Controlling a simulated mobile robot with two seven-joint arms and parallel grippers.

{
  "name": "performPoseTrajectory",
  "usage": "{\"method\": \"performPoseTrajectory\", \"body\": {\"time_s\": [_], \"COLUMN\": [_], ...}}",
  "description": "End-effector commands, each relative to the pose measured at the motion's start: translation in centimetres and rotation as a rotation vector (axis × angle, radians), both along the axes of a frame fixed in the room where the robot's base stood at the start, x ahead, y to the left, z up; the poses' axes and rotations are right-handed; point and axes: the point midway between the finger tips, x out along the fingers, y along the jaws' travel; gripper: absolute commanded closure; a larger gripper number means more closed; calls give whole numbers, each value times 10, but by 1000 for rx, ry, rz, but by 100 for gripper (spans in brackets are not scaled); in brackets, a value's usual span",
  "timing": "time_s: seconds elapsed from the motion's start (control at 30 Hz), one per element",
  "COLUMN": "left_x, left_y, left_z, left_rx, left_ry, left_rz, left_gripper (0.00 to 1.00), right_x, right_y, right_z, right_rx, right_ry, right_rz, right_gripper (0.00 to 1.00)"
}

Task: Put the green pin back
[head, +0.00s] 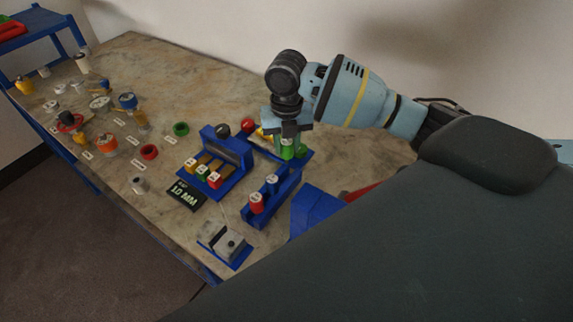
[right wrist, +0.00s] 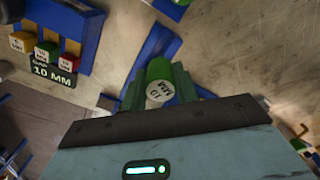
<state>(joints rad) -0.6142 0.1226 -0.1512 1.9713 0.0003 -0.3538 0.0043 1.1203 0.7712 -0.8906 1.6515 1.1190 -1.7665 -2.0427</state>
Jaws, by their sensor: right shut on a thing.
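My right gripper (head: 288,138) is shut on a green pin (head: 287,152) and points down over the blue racks at the right of the bench. In the right wrist view the green pin (right wrist: 158,80) sits between the fingers, with its pale labelled end facing the camera. Whether the green pin's lower end touches anything is hidden. My left gripper is not in view.
A blue stand (head: 222,152) with yellow, green and red labelled blocks is left of the rack, behind a "10 MM" sign (head: 186,194). A grey block in a blue holder (head: 229,245) is at the front edge. Several flanged parts cover the left bench.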

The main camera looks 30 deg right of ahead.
Motion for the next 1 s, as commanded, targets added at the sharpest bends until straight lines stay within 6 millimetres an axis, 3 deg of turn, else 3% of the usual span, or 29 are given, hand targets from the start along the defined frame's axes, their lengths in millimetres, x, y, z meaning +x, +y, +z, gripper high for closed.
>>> {"method": "performPoseTrajectory", "body": {"time_s": [0.1,0.3,0.6,1.0], "left_x": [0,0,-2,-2], "left_y": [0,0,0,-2], "left_z": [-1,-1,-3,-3], "left_rx": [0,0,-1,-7], "left_ry": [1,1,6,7], "left_rz": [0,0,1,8], "left_gripper": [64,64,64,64], "right_x": [0,0,-1,0], "right_y": [0,0,0,0], "right_z": [-15,-21,-62,-67], "right_rx": [0,-1,0,0], "right_ry": [1,0,1,-1], "right_rz": [0,0,-1,0], "right_gripper": [95,95,95,95]}}
